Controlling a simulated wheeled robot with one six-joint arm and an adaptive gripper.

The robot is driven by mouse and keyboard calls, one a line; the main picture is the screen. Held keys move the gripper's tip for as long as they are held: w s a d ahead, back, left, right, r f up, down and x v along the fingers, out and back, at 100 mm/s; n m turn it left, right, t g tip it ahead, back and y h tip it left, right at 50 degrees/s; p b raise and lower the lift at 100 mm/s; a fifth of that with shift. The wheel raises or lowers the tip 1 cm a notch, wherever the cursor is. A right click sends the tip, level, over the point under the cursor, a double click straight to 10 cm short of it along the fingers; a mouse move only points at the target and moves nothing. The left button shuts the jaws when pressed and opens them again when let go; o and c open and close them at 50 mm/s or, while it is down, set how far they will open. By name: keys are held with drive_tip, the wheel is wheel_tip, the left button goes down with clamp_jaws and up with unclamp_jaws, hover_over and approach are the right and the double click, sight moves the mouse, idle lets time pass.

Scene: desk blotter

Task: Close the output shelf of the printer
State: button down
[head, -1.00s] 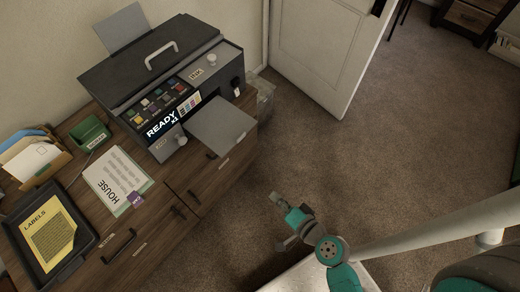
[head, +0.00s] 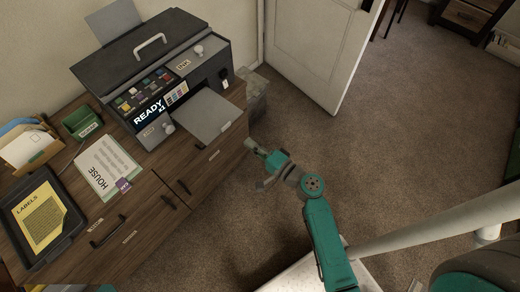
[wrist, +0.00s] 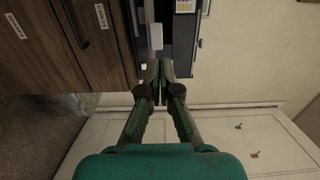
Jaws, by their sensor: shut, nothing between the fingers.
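The dark grey printer (head: 150,75) stands at the back of the wooden cabinet top in the head view. Its light grey output shelf (head: 204,117) sticks out from the front, with a small pale tab at its outer edge. My gripper (head: 251,145) is shut and empty, to the right of and apart from the shelf's outer corner. In the wrist view my gripper (wrist: 161,70) has its fingertips together, with part of the dark printer (wrist: 182,45) beyond them. A pale tab shows just past the tips; I cannot tell whether they touch it.
Labelled drawers (head: 185,180) with dark handles form the cabinet front. A printed sheet (head: 106,168), a green box (head: 82,121) and a black tray (head: 40,222) lie left of the printer. A bin (head: 253,92) stands right of the cabinet.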

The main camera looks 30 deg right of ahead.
approach(203, 111)
drive_tip(key=s, duration=0.1)
drive_tip(key=s+d+r, duration=0.1)
drive_tip(key=s, duration=0.2)
drive_tip(key=shift+s+d+r, duration=0.2)
drive_tip(key=shift+s+r, duration=0.05)
drive_tip(key=shift+r, duration=0.1)
drive_tip(key=x, duration=1.5)
drive_tip(key=shift+s+f, duration=0.1)
